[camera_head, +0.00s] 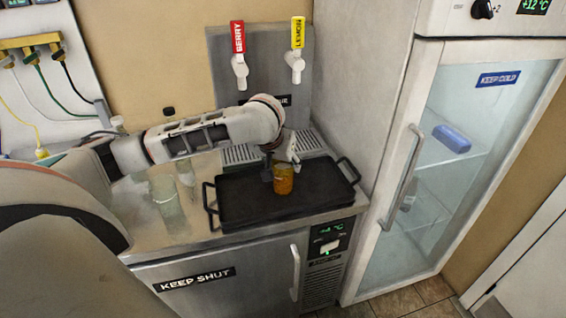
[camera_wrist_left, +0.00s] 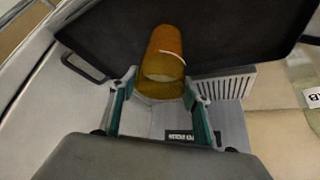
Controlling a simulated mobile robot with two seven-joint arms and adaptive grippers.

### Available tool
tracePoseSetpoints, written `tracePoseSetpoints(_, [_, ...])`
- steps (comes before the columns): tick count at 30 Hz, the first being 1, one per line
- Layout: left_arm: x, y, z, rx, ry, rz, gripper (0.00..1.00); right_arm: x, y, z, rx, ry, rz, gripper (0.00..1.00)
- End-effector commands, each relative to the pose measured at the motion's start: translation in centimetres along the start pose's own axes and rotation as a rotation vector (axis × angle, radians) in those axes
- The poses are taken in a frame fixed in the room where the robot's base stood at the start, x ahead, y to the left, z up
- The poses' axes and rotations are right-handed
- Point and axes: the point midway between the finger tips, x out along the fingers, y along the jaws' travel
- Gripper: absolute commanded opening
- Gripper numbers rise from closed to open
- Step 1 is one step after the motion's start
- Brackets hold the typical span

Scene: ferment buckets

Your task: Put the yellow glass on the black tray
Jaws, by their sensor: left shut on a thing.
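The yellow glass (camera_head: 284,179) is amber-coloured and shows over the middle of the black tray (camera_head: 240,208). My left gripper (camera_head: 280,162) is shut on the glass. In the left wrist view the glass (camera_wrist_left: 163,62) sits between the two fingertips of the left gripper (camera_wrist_left: 160,88), with the black tray (camera_wrist_left: 225,30) behind it. In the head view the glass looks upright; I cannot tell whether its base touches the tray. My right gripper is not in view.
Clear glasses (camera_head: 166,195) stand on the counter left of the tray. A tap panel with a red BERRY handle (camera_head: 238,40) and a yellow LEMON handle (camera_head: 298,35) rises behind the tray. A glass-door fridge (camera_head: 440,170) stands close on the right.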

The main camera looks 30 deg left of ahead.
Motion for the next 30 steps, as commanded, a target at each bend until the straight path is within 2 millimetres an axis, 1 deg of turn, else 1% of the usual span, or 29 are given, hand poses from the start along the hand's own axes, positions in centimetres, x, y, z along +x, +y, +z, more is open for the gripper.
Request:
tracePoseSetpoints(2, [0.1, 0.0, 0.0, 0.000, 0.002, 0.000, 0.00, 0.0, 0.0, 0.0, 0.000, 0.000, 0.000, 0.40])
tracePoseSetpoints(3, [0.2, 0.0, 0.1, 0.000, 0.000, 0.000, 0.55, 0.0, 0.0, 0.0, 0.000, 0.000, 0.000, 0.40])
tracePoseSetpoints(4, [0.2, 0.0, 0.1, 0.000, 0.000, 0.000, 0.63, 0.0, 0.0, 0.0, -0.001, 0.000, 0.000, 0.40])
tracePoseSetpoints(5, [0.2, 0.0, 0.1, 0.000, 0.000, 0.000, 0.64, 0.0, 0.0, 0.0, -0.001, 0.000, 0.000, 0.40])
tracePoseSetpoints(14, [0.1, 0.0, 0.1, 0.000, 0.000, 0.000, 0.64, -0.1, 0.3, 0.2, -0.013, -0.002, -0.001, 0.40])
tracePoseSetpoints(17, [-0.2, 0.0, -0.1, 0.000, 0.000, 0.000, 0.64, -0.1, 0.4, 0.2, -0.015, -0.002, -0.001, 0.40])
tracePoseSetpoints(20, [-1.4, 0.0, -0.1, 0.002, 0.002, 0.001, 0.64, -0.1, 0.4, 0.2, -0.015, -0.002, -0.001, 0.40])
tracePoseSetpoints(23, [-3.2, 0.0, -0.2, 0.003, 0.004, 0.001, 0.64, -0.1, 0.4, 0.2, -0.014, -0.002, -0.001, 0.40])
tracePoseSetpoints(30, [-8.2, 0.0, -0.2, 0.003, 0.005, 0.000, 0.64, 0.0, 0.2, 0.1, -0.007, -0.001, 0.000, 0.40])
